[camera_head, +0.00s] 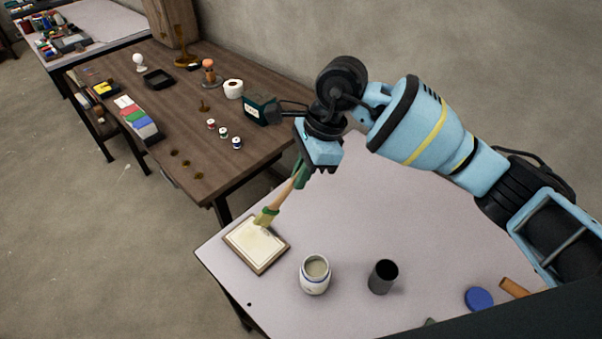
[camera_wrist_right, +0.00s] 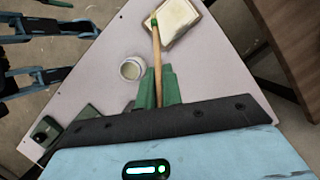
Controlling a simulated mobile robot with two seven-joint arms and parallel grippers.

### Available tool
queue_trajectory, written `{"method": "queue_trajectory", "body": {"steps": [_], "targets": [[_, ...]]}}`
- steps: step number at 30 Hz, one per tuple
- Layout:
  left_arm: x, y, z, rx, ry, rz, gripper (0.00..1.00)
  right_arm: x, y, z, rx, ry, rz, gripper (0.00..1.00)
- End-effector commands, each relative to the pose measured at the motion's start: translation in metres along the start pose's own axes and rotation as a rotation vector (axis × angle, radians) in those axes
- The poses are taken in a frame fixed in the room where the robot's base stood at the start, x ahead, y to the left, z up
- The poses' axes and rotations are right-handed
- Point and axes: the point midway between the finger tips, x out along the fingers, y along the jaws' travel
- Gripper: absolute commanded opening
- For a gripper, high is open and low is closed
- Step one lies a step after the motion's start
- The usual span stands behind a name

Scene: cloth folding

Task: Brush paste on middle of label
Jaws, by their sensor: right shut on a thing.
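The label (camera_head: 253,246) is a cream sheet on a brown-edged board (camera_head: 262,268), lying near the left corner of the pale table. It also shows at the top of the right wrist view (camera_wrist_right: 178,18). My right gripper (camera_head: 301,174) is shut on the wooden handle of a brush (camera_head: 279,203) and holds it tilted, bristles down. The bristle end is over the upper middle of the label; I cannot tell whether it touches. The brush also shows in the right wrist view (camera_wrist_right: 157,58). A white jar of pale paste (camera_head: 315,275) stands open right of the board. My left gripper is not in view.
A dark grey cup (camera_head: 383,277) stands right of the jar. A blue lid (camera_head: 479,299) and a brown wooden piece (camera_head: 513,288) lie near the table's right front. A wooden workbench (camera_head: 185,110) with several small items stands behind, to the left.

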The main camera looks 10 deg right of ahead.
Motion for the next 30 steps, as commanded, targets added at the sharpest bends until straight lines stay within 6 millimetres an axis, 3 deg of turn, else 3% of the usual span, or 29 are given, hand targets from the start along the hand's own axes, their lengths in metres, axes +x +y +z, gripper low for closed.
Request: {"method": "queue_trajectory", "body": {"steps": [8,19,30], "targets": [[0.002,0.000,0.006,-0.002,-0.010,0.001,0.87,0.011,0.000,-0.004,0.000,0.000,0.003,0.00],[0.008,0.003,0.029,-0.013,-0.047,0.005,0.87,0.045,0.001,-0.016,0.000,0.000,0.003,0.00],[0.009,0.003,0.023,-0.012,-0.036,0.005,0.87,0.046,0.001,-0.016,-0.002,0.001,-0.002,0.00]]}}
